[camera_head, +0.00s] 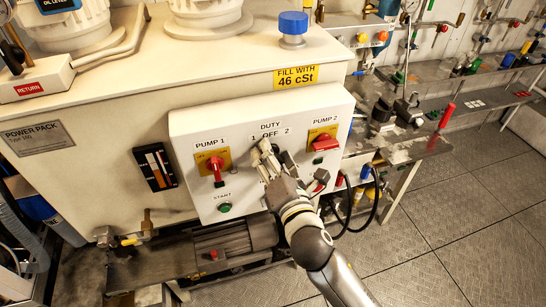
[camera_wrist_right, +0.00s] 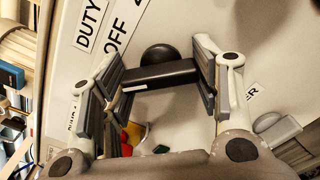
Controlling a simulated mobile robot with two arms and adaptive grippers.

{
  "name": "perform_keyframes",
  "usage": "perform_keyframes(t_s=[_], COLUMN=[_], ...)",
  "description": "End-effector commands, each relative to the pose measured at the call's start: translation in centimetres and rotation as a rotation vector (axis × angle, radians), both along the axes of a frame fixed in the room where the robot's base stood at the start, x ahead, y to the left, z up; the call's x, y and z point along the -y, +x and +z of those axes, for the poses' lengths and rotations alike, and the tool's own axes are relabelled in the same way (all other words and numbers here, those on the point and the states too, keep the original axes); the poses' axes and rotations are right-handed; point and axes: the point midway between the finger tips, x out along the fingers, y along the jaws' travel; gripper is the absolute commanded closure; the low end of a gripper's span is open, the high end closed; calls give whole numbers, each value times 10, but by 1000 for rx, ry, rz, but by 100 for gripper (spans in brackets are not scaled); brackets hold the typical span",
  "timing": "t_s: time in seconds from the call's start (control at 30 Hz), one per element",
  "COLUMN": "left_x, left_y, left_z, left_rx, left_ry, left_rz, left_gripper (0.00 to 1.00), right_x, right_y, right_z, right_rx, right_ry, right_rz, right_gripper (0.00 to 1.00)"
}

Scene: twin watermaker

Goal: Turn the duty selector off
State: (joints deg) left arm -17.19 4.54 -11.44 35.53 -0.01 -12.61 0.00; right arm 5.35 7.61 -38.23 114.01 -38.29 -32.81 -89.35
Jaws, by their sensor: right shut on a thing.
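The duty selector (camera_wrist_right: 160,76) is a black bar handle on the white control panel (camera_head: 182,128), below the labels DUTY, 1, OFF and 2. My right gripper (camera_wrist_right: 157,82) has a finger on each side of the bar and is shut on it. The bar's end with a white line seems to lie to the 1 side of the OFF label (camera_wrist_right: 115,40). In the head view my right gripper (camera_head: 266,158) covers most of the selector. My left gripper is not in view.
The red pump 1 switch (camera_head: 216,170) is left of my gripper, and the red pump 2 switch (camera_head: 325,142) is to its right. A green start button (camera_head: 225,208) sits below pump 1. A workbench (camera_head: 430,143) stands at the right beside open floor.

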Motion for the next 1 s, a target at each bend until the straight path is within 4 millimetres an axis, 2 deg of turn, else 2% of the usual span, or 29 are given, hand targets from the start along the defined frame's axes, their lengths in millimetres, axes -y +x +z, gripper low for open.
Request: perform_keyframes(t_s=[0.7,1.0], left_x=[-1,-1], left_y=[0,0], left_z=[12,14], left_rx=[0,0], left_ry=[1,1], left_rz=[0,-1], left_gripper=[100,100], right_x=[1,1], right_y=[0,0], right_z=[1,2], right_rx=[-166,-215], right_ry=[506,657], right_rz=[-1,-1], right_gripper=[67,67])
